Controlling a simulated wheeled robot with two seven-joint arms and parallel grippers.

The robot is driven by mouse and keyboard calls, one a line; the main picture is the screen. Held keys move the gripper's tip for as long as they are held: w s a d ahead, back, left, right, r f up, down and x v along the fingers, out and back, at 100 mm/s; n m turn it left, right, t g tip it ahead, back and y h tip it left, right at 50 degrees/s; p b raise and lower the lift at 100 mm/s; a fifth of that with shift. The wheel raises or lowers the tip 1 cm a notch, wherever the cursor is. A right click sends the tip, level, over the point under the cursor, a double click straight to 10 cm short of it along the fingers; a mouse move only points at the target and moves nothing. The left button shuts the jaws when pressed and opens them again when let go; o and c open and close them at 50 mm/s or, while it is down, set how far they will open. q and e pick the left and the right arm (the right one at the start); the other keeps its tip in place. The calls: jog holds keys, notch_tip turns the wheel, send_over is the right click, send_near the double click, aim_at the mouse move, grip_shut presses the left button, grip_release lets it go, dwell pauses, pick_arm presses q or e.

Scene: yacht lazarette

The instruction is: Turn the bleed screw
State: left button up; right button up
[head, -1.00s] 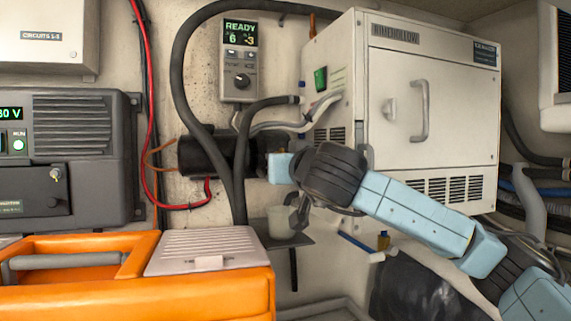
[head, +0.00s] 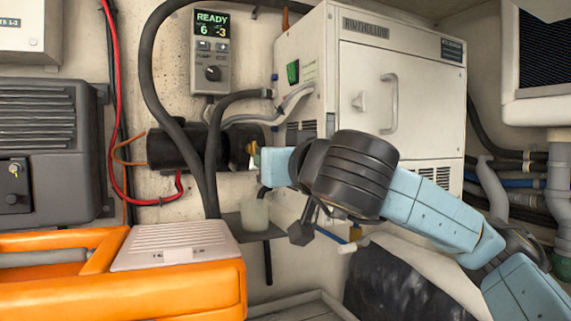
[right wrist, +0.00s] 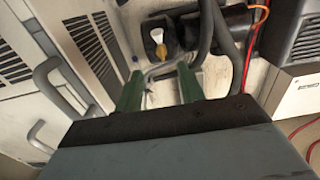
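The brass-yellow bleed screw (head: 253,152) sits at the right end of the black cylindrical pump (head: 172,149) on the back wall. In the right wrist view the screw (right wrist: 158,38) shows with a pale tip, beyond the fingers, on the dark pump body (right wrist: 184,30). My right gripper (right wrist: 159,75) is open, with two green fingers apart and nothing between them. The screw lies ahead of the gap, and I see no contact. In the head view the light-blue end of my right arm is just right of the screw; its fingers cannot be made out. My left gripper is not in view.
A translucent cup (head: 255,214) stands on a small shelf (head: 238,230) below the pump. Dark hoses (head: 213,165) run in front of the pump. The white cabinet (head: 400,110) is close behind my right arm. An orange case (head: 190,285) is at lower left.

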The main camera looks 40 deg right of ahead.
jog(key=shift+v, duration=1.6)
